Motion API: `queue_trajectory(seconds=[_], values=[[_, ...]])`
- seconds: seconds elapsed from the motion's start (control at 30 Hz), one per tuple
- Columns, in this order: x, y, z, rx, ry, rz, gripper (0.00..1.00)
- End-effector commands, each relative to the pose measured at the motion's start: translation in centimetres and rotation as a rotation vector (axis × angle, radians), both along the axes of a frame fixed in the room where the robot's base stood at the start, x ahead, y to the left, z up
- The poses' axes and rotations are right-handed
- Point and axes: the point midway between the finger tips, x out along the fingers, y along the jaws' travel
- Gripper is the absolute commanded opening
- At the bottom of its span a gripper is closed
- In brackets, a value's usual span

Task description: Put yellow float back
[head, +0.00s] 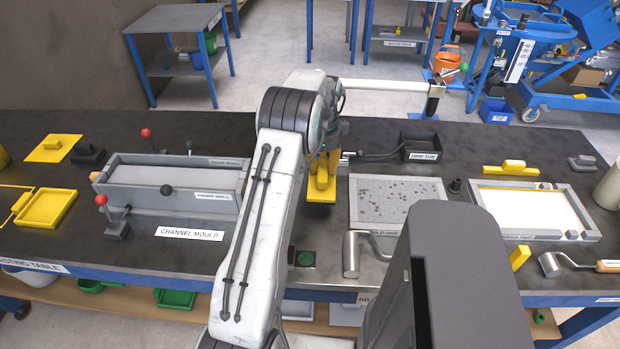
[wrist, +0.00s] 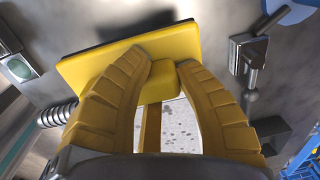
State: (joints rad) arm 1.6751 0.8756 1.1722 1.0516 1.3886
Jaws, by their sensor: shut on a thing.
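In the wrist view, my gripper (wrist: 165,70) has its two yellow ridged fingers shut on the block handle of a yellow float (wrist: 110,62). The float's flat yellow plate reaches out beyond the fingertips, with a dark shadow beside it. In the head view, my gripper (head: 322,185) is over the middle of the dark bench, between the channel mould (head: 190,195) and the speckled slab (head: 398,203). The arm and the yellow fingers make the float hard to tell apart there. I cannot tell whether its plate touches the bench.
A drip tub (head: 420,148) with a long-handled tool stands behind the slab. A white-filled tray (head: 530,208) is at right, with another yellow handled piece (head: 510,168) at its back edge. A metal roller-like tool (head: 352,255) lies in front of the slab. Yellow trays (head: 47,208) are at left.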

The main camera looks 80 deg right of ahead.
Motion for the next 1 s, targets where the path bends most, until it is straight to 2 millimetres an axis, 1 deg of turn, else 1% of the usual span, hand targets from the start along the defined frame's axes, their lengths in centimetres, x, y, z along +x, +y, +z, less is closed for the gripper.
queue_trajectory(seconds=[0.03,0.1,0.3,0.57,0.7,0.83,1.0], values=[[0.9,0.0,-0.4,0.003,-0.001,0.003,0.0],[1.8,-0.1,-1.0,0.002,-0.002,0.002,0.0],[3.3,-0.3,-1.9,0.0,-0.003,0.0,0.0],[3.5,-0.2,-2.6,0.003,-0.003,-0.001,0.0],[3.5,-0.2,-3.7,0.003,-0.003,-0.001,0.0],[3.5,-0.2,-5.4,0.002,-0.003,-0.001,0.0],[3.5,-0.3,-6.1,-0.001,-0.003,-0.001,0.0]])
